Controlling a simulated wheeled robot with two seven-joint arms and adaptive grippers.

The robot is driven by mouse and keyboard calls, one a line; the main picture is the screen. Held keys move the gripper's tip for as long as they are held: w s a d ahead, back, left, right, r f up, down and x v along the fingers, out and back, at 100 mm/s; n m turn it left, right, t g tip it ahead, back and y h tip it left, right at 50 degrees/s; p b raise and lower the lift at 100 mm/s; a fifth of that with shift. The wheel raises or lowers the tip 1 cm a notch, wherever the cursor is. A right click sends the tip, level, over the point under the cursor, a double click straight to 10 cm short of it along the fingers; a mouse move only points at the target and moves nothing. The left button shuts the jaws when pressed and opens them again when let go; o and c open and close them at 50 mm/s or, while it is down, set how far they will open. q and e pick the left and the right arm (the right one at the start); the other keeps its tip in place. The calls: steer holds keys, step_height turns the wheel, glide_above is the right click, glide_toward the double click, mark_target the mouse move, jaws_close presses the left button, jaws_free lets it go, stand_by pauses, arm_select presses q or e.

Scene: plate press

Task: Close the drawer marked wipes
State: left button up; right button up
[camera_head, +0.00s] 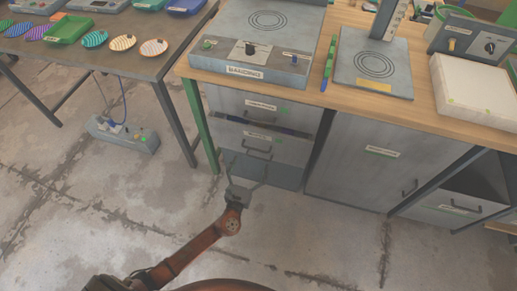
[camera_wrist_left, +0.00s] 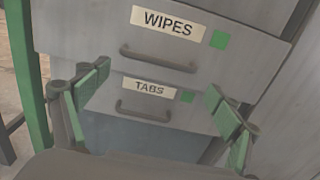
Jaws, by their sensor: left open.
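The drawer marked WIPES (camera_wrist_left: 255,62) fills the upper part of the left wrist view, with its label, a green square and a bar handle (camera_wrist_left: 158,60). The TABS drawer (camera_wrist_left: 205,118) is below it and looks set further back. In the head view, a drawer under the bench (camera_head: 285,153) stands partly out, with a dark gap above its front; its label is too small to read there. My left gripper (camera_head: 247,178) is open and empty, low in front of the drawers; its green-padded fingers (camera_wrist_left: 158,82) spread to either side of the TABS front. My right gripper is out of view.
A grey press (camera_head: 235,25) sits on the wooden bench above the drawers. A green bench leg (camera_head: 199,122) stands just left of them, a closed cabinet (camera_head: 350,165) to the right. A control box (camera_head: 125,135) lies on the floor at left. The floor in front is clear.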

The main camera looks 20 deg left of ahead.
mark_target(256, 149)
arm_select(q)
steer(key=shift+o, duration=0.7)
steer(key=shift+w, duration=0.5)
steer(key=shift+o, duration=0.8)
steer(key=w, duration=0.2)
steer(key=w+b, duration=0.1)
steer(key=w, duration=0.1)
steer(key=w+a, duration=0.1)
steer(key=shift+w+b, duration=0.4)
steer(key=shift+w, duration=0.4)
steer(key=shift+r, duration=0.1)
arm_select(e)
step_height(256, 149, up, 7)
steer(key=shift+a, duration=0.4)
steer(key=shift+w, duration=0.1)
